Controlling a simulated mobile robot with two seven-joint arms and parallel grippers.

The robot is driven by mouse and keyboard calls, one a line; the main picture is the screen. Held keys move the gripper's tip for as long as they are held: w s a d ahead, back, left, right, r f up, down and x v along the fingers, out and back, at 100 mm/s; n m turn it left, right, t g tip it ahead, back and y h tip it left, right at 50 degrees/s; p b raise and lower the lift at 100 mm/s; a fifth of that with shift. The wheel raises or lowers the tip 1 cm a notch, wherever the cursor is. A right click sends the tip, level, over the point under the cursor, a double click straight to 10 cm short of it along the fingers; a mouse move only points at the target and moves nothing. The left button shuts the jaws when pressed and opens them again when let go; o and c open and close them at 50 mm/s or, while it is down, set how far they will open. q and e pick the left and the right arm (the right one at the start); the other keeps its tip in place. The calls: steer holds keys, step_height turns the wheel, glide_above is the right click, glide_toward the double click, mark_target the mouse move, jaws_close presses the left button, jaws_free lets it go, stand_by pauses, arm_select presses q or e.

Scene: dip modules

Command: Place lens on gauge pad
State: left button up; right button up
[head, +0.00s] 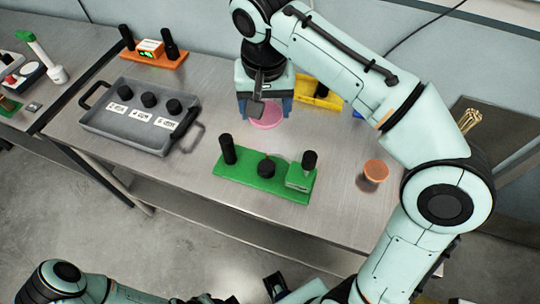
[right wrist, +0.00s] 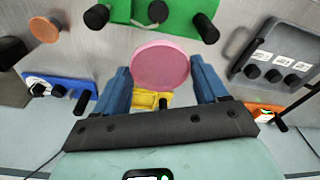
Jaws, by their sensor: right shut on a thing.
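The lens is a pink round disc (head: 268,118), held level under my right gripper (head: 265,106). In the right wrist view the lens (right wrist: 160,64) sits between the two blue fingers of the right gripper (right wrist: 160,75), which is shut on it by its edges. It appears to be above the table, but the gap is hard to judge. No pad is labelled as the gauge pad; an orange base (head: 155,60) with a small lit display stands at the back left. My left gripper is not clearly visible in either view.
A green fixture (head: 240,180) with black posts stands in front of the lens. A grey tray (head: 110,130) with black knobs is at left. A yellow fixture (head: 320,97) is behind the gripper. A blue fixture (right wrist: 55,88) shows in the wrist view.

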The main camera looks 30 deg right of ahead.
steer(key=b, duration=0.4)
glide_above(267, 165)
steer(key=f, duration=1.4)
steer(key=shift+s+a, duration=0.15)
steer(key=shift+s, duration=0.1)
arm_select(q)
steer(key=shift+s+f+b, duration=0.1)
steer(key=shift+s+f, duration=0.2)
steer(key=shift+f, duration=0.55)
steer(key=shift+s+f+b, duration=0.15)
steer(key=shift+s+f, duration=0.15)
steer(key=shift+f, duration=0.55)
steer(key=shift+s+f+b, duration=0.1)
steer(key=shift+s+f, duration=0.2)
steer(key=shift+f, duration=0.55)
arm_select(e)
steer(key=shift+f, duration=2.75)
arm_select(q)
steer(key=shift+f, duration=0.1)
arm_select(e)
steer(key=shift+f, duration=0.1)
steer(key=o, duration=0.6)
steer(key=shift+f, duration=0.15)
steer(key=o, duration=0.4)
